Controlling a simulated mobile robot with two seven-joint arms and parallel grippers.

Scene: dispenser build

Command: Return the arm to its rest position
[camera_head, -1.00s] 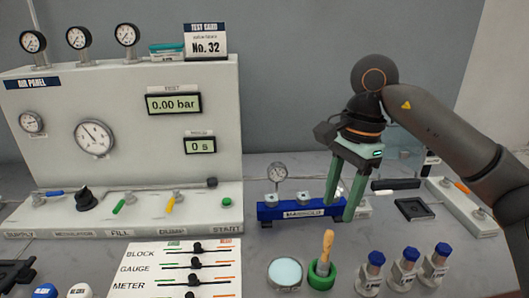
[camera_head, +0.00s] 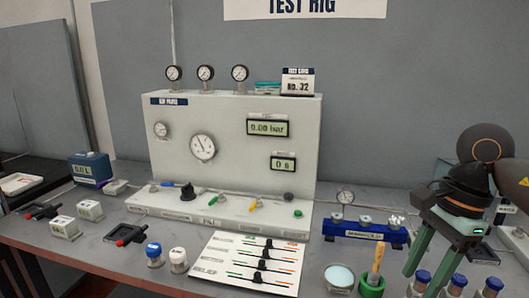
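My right arm comes in from the right edge. Its gripper (camera_head: 421,282) has two green fingers that point down, with a clear gap between them. My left gripper is not in view.
The air panel (camera_head: 232,125) stands at the centre back. A white card with sliders (camera_head: 250,265), a pale round dish (camera_head: 339,277) and a green pot with a wooden-handled tool (camera_head: 372,285) are in front. Blocks and black clamps (camera_head: 125,234) sit at left.

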